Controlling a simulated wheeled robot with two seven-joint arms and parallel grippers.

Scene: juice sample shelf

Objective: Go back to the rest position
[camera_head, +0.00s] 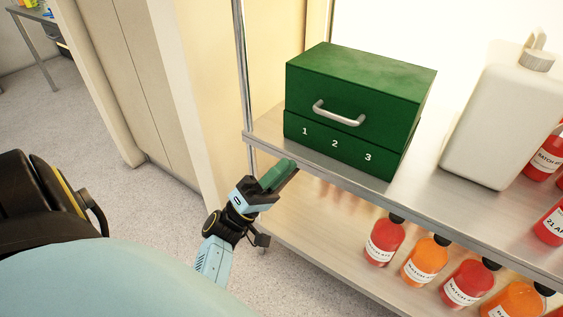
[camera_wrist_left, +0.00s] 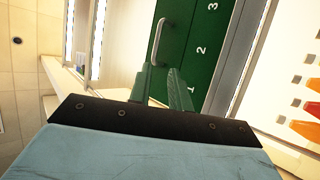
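My left gripper (camera_head: 280,176) is in front of the shelf edge, below and left of the green drawer box (camera_head: 360,82). Its two fingers (camera_wrist_left: 166,90) show apart in the left wrist view, with nothing held between them. The box stands on the upper shelf board, with a silver handle (camera_head: 338,113) and the numbers 1, 2 and 3 on its front. The gripper is apart from the handle. The box front also fills the middle of the left wrist view (camera_wrist_left: 190,40). My right gripper is not in view.
A white jug (camera_head: 500,125) stands right of the box on the metal shelf (camera_head: 425,165). Several red and orange bottles (camera_head: 384,240) stand on the lower board, and red ones stand behind the jug. Open floor (camera_head: 90,120) lies to the left, with a table (camera_head: 35,15) far back.

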